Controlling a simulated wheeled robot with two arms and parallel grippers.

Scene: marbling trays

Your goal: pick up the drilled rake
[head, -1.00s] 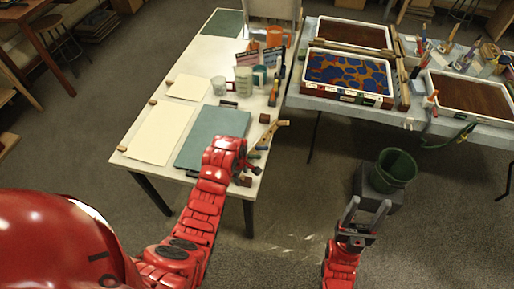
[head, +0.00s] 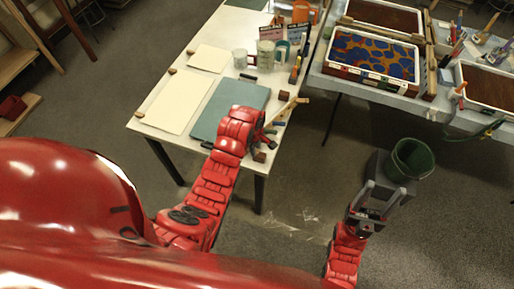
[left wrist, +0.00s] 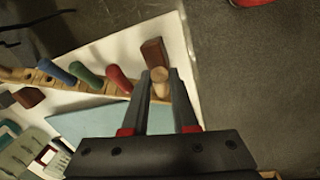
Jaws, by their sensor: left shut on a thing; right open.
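The drilled rake (head: 291,108) is a pale wooden bar at the right edge of the white table. In the left wrist view the bar (left wrist: 90,88) has holes and blue, green and red pegs along it. My left gripper (head: 267,135) is at its near end. In the left wrist view my left gripper (left wrist: 160,85) is shut on the rake's end, with a round wooden knob between the fingers. The bar seems to lie at table level.
A brown block (left wrist: 154,52) stands close beside the left fingers. The teal board (head: 228,104) and cream sheets (head: 170,108) lie on the white table (head: 150,126). The green bucket (head: 412,160) is near my right gripper. Marbling trays (head: 372,56) stand on the far table.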

